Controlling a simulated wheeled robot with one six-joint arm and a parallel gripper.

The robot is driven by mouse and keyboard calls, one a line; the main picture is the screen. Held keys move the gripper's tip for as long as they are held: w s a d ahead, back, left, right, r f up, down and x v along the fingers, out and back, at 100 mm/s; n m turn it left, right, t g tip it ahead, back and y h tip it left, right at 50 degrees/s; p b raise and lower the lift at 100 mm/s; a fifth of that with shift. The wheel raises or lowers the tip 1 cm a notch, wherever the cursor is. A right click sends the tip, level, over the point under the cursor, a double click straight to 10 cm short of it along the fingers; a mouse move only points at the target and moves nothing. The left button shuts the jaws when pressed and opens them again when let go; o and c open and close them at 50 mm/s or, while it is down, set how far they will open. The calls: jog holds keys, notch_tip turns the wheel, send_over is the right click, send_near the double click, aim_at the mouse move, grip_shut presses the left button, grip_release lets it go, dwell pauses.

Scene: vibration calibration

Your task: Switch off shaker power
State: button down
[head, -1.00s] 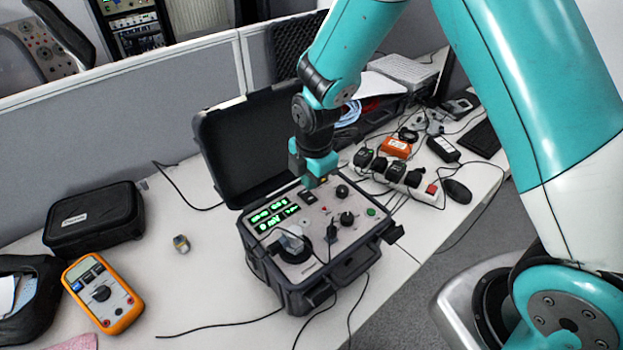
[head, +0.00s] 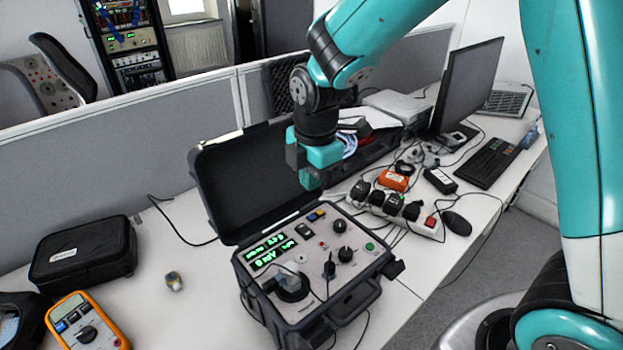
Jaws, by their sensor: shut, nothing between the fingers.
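The shaker unit (head: 318,262) is a control panel in a black case with its lid open, standing on the white table. Its display (head: 272,250) is lit with green digits. A black rocker switch (head: 303,230) lies near the panel's back edge, beside small blue and orange parts. Several black knobs and a green button (head: 369,246) sit to the right. A round shaker head (head: 291,284) is at the front left of the panel. My gripper (head: 311,183) is shut and empty, pointing down above the back edge of the panel, apart from it. The switch's position is too small to tell.
The raised lid (head: 255,175) stands behind the panel, left of my gripper. A power strip (head: 400,214) with several plugs and cables lies to the right. An orange multimeter (head: 85,322) and black pouch (head: 84,251) are at the left. A small metal piece (head: 174,281) lies between.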

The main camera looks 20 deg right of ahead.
jog(key=s+a+r+m+y, duration=0.1)
jog(key=s+r+m, duration=0.2)
jog(key=s+m, duration=0.2)
jog(key=s+a+r+m+y, duration=0.1)
jog(key=s+r+m, duration=0.3)
jog(key=s, duration=0.5)
jog(key=s+a+r+m+g+y, duration=0.1)
jog(key=s+r+m, duration=0.2)
jog(key=s+m, duration=0.2)
jog(key=s, duration=0.3)
jog(key=shift+r+m+y, duration=0.3)
jog(key=shift+y, duration=0.1)
jog(key=shift+a, duration=0.1)
jog(key=shift+a, duration=0.45)
